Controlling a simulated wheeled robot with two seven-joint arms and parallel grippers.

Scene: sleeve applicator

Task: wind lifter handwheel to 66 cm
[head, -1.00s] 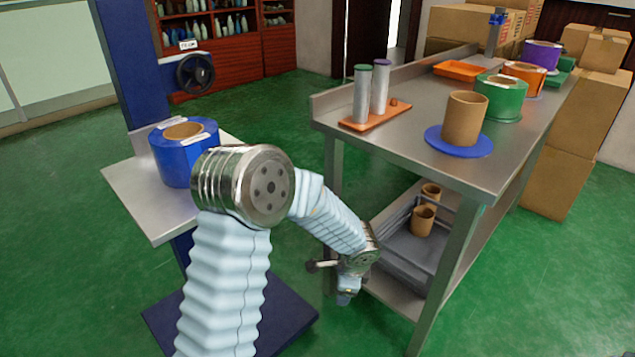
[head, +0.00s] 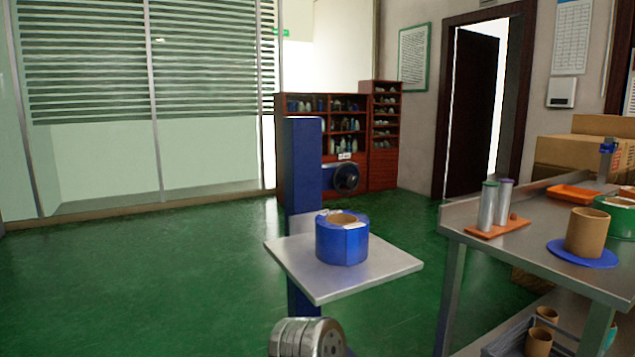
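The lifter is a blue column (head: 304,170) carrying a flat grey platform (head: 385,268) in the middle of the head view. A blue roll (head: 342,243) with a brown core sits on the platform. The dark handwheel (head: 345,178) is on the right side of the column, near its top, with a small white label above it. The label is too small to read. A metal joint of my own arm shows at the bottom edge, below the platform. Neither gripper is in view.
A steel workbench (head: 540,240) stands at the right, holding an orange rack (head: 499,227) with two capped cylinders, a brown tube (head: 585,232) on a blue disc, and a green roll. Green floor is open at the left.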

